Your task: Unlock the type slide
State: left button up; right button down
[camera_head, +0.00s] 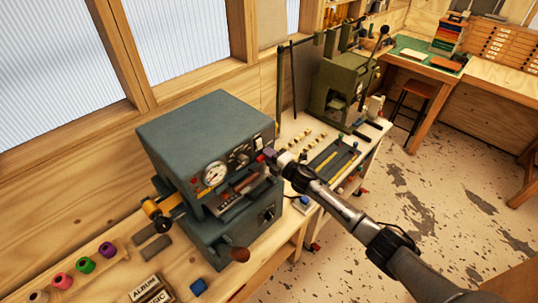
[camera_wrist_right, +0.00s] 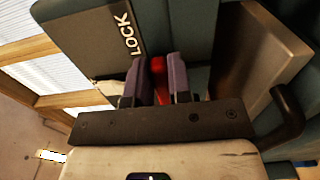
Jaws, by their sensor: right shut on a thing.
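The grey foil machine (camera_head: 195,130) stands on the bench with a round gauge on its front. My right gripper (camera_head: 270,157) is at the right side of its front. In the right wrist view the gripper (camera_wrist_right: 160,80) is shut on a narrow red lever (camera_wrist_right: 159,68), beside a dark panel marked LOCK (camera_wrist_right: 110,30). The red tip of the lever also shows in the head view (camera_head: 260,158). An open slot (camera_head: 240,190) below the gauge appears to hold the type slide; its far end is hidden by the gripper. My left gripper is out of view.
Several coloured foil rolls (camera_head: 84,265) stand at the left of the bench, near type boxes (camera_head: 150,290). A gold roll (camera_head: 163,208) sticks out from the machine's left side. A green press (camera_head: 340,90) stands behind my right arm. The floor at right is open.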

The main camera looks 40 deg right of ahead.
dwell(0.5)
jog(key=c, duration=1)
grip_release()
jog(key=shift+c, duration=0.2)
jog(key=shift+s, duration=0.1)
jog(key=s+d+b, duration=0.1)
jog(key=s, duration=1.2)
jog(key=shift+s+d, duration=0.25)
jog(key=shift+d, duration=0.15)
